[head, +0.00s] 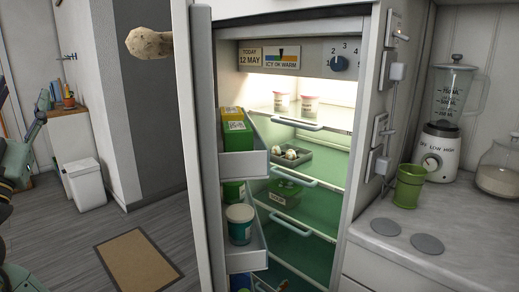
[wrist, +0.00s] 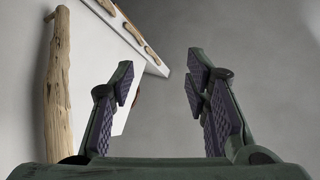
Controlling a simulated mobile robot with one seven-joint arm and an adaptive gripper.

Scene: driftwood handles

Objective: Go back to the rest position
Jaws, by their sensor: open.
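My gripper (wrist: 160,78) is open in the wrist view, with its two dark padded fingers spread and nothing between them. A long driftwood handle (wrist: 58,90) stands to the left of the fingers, apart from them. In the head view, parts of my green arm show at the left edge, clear of the fridge. The fridge door (head: 205,150) stands open, and a knobbly driftwood handle end (head: 149,42) sticks out from its left side near the top.
Lit fridge shelves (head: 310,122) hold cups and boxes; door bins (head: 245,164) hold cartons and a tub. A counter (head: 455,215) with a blender (head: 442,140) and green cup (head: 409,186) is right. A white bin (head: 86,184) and floor mat (head: 137,262) are left, with open floor around.

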